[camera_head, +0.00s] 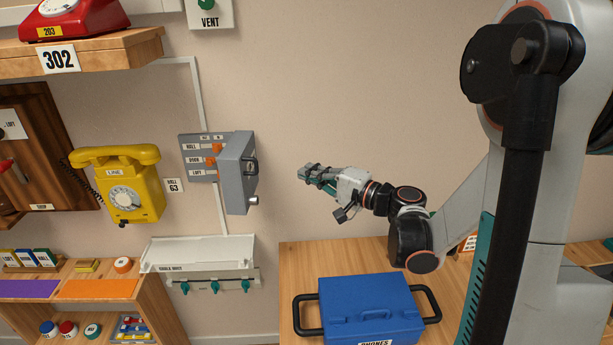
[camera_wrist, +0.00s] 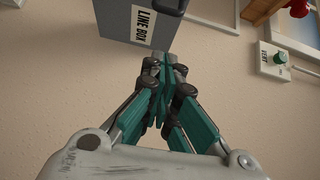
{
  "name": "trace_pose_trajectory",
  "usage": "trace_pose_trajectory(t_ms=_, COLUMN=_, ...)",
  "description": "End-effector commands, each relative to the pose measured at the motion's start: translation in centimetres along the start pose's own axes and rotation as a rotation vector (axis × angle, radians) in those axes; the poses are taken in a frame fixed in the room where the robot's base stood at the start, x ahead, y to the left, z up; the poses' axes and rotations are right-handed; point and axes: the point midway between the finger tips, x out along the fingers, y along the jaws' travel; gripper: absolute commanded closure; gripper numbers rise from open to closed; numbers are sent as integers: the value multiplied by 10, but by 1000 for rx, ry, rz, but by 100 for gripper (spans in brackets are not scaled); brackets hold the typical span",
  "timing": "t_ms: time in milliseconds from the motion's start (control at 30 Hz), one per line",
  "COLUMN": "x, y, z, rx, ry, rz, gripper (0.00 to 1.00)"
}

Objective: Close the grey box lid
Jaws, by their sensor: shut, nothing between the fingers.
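The grey box (camera_head: 197,158) is fixed to the wall in the head view, with labelled rows and orange switches inside it. Its grey lid (camera_head: 238,172) stands open, swung out from the wall on the box's right side, with a dark handle on it. In the wrist view the lid (camera_wrist: 150,28) shows at the top with a "LINE BOX" label. My gripper (camera_head: 306,173) is to the right of the lid in the head view, apart from it there. In the wrist view my gripper (camera_wrist: 165,75) has its fingers together and empty, overlapping the lid's lower edge; contact cannot be told.
A yellow phone (camera_head: 121,183) hangs left of the box, and a white shelf with teal hooks (camera_head: 203,256) is below it. A blue case (camera_head: 366,307) lies on the wooden table (camera_head: 300,262) below my arm. The wall right of the lid is bare.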

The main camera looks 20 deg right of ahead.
Motion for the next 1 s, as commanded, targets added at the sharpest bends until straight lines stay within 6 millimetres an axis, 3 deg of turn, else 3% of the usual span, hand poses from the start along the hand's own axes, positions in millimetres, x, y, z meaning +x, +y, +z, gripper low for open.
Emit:
trace_pose_trajectory(t_ms=400, x=80, y=1, z=7, rx=0, ry=-3, rz=1, gripper=100)
trace_pose_trajectory(t_ms=600, x=96, y=1, z=24, rx=0, ry=-2, rz=1, gripper=100)
trace_pose_trajectory(t_ms=1000, x=101, y=0, z=28, rx=0, ry=0, rz=1, gripper=100)
